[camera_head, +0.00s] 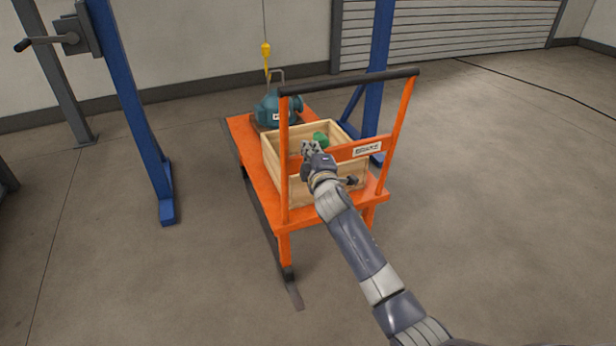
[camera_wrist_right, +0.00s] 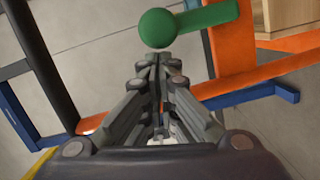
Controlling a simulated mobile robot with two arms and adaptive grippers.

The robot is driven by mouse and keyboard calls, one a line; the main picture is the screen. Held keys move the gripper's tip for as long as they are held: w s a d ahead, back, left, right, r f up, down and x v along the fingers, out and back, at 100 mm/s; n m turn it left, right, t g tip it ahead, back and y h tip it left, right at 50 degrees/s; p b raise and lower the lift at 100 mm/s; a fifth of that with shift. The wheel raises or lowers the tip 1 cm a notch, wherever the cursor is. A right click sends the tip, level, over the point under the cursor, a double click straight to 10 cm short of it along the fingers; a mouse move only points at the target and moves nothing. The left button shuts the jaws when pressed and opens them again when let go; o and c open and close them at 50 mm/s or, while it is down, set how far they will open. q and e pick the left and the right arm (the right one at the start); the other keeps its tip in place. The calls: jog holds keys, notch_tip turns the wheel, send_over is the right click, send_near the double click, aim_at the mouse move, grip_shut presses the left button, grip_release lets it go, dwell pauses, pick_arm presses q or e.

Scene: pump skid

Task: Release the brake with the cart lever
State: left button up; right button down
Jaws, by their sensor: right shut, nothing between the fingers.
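The orange cart (camera_head: 245,150) stands in the middle of the head view, with a dark push bar (camera_head: 350,81) across its uprights. A green lever end (camera_head: 320,138) shows by the crossbar, just right of my right gripper (camera_head: 309,149). In the right wrist view the lever has a round green knob (camera_wrist_right: 158,28) on a green arm (camera_wrist_right: 208,14). My right gripper (camera_wrist_right: 158,60) is shut and empty, its fingertips pointing at the knob. Whether they touch it I cannot tell. My left gripper is not in view.
A wooden crate (camera_head: 277,163) sits on the cart behind the crossbar. A teal pump (camera_head: 272,110) is at the cart's far end, under a yellow hook (camera_head: 266,50). Blue posts (camera_head: 135,110) stand left and behind.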

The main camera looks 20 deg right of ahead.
jog(key=s+a, duration=0.1)
jog(key=s, duration=0.9)
jog(key=shift+s+a+r, duration=0.2)
jog(key=shift+s+a, duration=0.15)
jog(key=shift+f, duration=0.1)
